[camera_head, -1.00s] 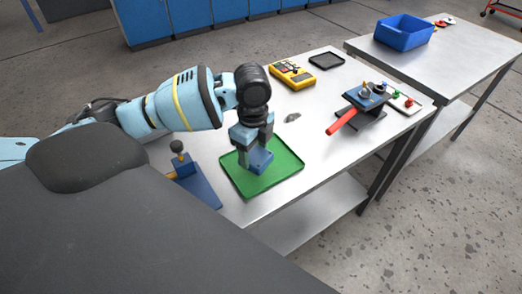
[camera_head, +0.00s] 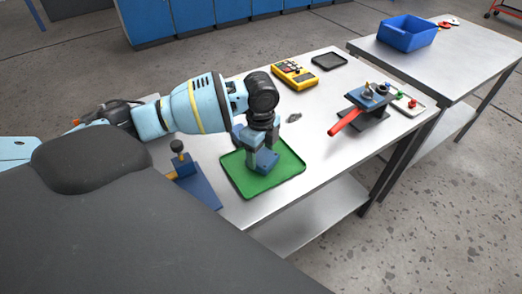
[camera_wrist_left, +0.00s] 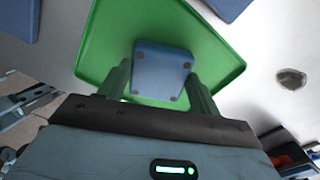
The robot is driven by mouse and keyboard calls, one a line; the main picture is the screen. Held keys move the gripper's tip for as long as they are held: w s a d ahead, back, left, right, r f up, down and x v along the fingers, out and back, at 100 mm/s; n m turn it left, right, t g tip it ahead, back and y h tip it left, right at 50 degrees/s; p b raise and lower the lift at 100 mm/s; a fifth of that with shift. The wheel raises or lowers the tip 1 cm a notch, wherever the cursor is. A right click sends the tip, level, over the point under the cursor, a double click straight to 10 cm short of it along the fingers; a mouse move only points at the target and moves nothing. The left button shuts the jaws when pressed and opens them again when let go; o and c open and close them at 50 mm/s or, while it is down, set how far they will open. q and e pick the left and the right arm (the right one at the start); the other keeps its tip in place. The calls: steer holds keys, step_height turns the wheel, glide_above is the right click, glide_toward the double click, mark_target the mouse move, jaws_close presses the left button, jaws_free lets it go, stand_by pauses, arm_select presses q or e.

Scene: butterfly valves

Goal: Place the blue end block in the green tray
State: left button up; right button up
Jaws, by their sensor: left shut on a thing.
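The blue end block (camera_head: 267,160) is between the fingers of my left gripper (camera_head: 262,158), over the middle of the green tray (camera_head: 240,184). In the left wrist view, the blue end block (camera_wrist_left: 162,70) shows a flat face with dark round spots, between the two fingers of the left gripper (camera_wrist_left: 160,82). The green tray (camera_wrist_left: 115,35) lies behind it there. My left gripper is shut on the block. I cannot tell whether the block touches the tray floor. My right gripper is not in view.
A blue fixture with a black knob (camera_head: 180,160) stands left of the tray. A valve with a red handle (camera_head: 347,122), a yellow device (camera_head: 294,74) and a black tray (camera_head: 328,61) sit farther back. A blue bin (camera_head: 405,33) stands on another table.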

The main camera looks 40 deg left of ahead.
mark_target(261, 155)
arm_select(q)
steer(key=o, duration=1.2)
steer(key=shift+f, duration=0.1)
steer(key=shift+o, duration=0.2)
step_height(261, 155, up, 12)
steer(key=p, duration=0.1)
